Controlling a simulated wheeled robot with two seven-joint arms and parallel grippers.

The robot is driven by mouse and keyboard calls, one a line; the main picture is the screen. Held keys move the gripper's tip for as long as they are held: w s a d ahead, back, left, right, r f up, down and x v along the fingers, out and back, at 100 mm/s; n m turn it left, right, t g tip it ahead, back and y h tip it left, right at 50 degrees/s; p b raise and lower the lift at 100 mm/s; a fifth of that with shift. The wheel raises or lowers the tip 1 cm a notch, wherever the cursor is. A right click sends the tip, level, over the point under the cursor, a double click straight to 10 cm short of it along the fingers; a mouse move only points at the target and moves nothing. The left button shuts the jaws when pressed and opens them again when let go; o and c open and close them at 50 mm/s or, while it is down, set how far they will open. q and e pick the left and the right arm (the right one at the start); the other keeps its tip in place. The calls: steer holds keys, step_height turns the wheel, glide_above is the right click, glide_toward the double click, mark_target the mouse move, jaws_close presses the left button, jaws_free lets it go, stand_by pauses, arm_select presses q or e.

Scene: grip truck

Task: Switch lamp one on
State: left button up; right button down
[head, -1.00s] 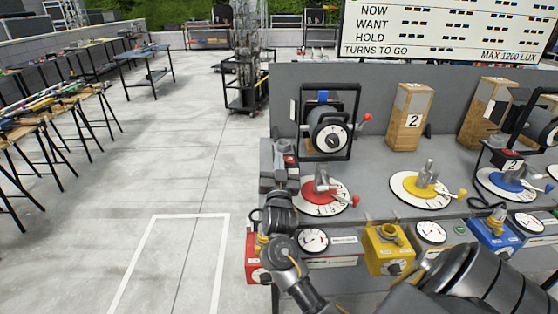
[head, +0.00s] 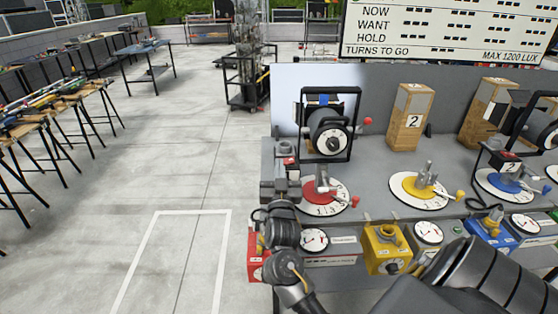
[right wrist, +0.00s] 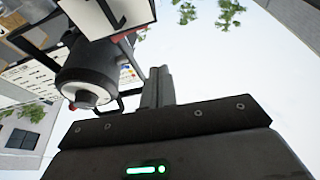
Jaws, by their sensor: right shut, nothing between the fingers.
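The left lamp (head: 328,133), a dark round housing in a black yoke, stands at the bench's back left. The panel behind it (head: 286,84) is brightly lit. A small switch box with a red top (head: 289,160) sits left of the lamp. My right gripper (head: 286,176) is at the bench's left end, just below this switch box; whether they touch is unclear. In the right wrist view its fingers (right wrist: 157,86) are shut and empty, with the lamp housing (right wrist: 90,72) beyond them. My left gripper is not in view.
A red dial (head: 322,192) with a clamp and a yellow dial (head: 420,187) lie right of my gripper. A yellow box (head: 384,247) hangs on the bench front. A second lamp (head: 540,125) stands at the right.

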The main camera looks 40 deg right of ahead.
steer(key=shift+b+v, duration=0.55)
steer(key=shift+v, duration=2.15)
steer(key=shift+d, duration=0.15)
